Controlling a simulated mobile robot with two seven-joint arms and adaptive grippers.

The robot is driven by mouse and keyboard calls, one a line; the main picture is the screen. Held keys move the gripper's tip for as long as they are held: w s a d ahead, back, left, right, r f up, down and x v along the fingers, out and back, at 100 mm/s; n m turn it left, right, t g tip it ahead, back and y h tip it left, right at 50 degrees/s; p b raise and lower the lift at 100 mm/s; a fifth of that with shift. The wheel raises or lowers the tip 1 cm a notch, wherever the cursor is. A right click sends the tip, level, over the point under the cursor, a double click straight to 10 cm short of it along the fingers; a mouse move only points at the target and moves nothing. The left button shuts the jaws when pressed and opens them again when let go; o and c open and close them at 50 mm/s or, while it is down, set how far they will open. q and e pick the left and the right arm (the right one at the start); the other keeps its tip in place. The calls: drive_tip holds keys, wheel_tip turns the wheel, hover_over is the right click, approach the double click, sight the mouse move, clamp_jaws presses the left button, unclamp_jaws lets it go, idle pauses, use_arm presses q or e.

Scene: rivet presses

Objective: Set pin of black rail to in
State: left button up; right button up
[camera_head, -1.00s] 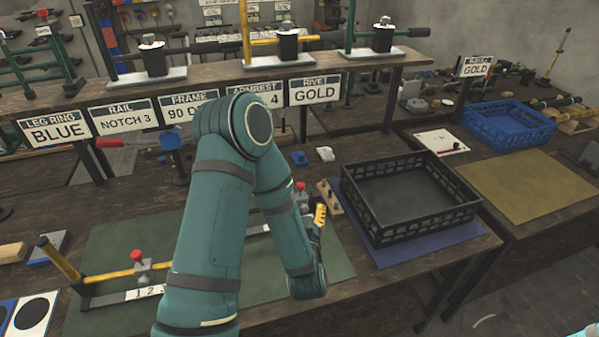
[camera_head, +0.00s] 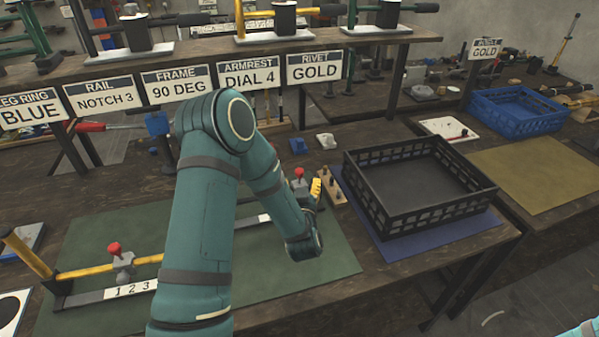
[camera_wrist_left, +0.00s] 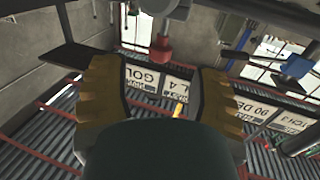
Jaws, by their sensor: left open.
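The rail (camera_head: 130,289) lies on the green mat (camera_head: 95,242), with a yellow bar, black end parts and a white strip numbered 1, 2, 3. A red-knobbed pin (camera_head: 116,250) stands on a grey block at its left part. A second red-knobbed pin (camera_head: 299,174) shows at the far right end, beside my left gripper (camera_head: 316,188). My left arm hides the rail's middle. In the left wrist view, the yellow-padded fingers of my left gripper (camera_wrist_left: 163,95) are apart, and a red knob (camera_wrist_left: 161,52) shows beyond the gap between them. The pin's in or out position is unclear.
A black crate (camera_head: 375,200) stands on a blue mat right of my left gripper. A small wooden block with pegs (camera_head: 331,194) lies close by. Signs (camera_head: 178,88) hang from the shelf behind. A blue crate (camera_head: 520,119) stands farther right.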

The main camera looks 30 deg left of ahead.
sight(300, 175)
use_arm(q)
drive_tip(key=shift+x, duration=2.8)
drive_tip(key=shift+o, duration=0.2)
clamp_jaws()
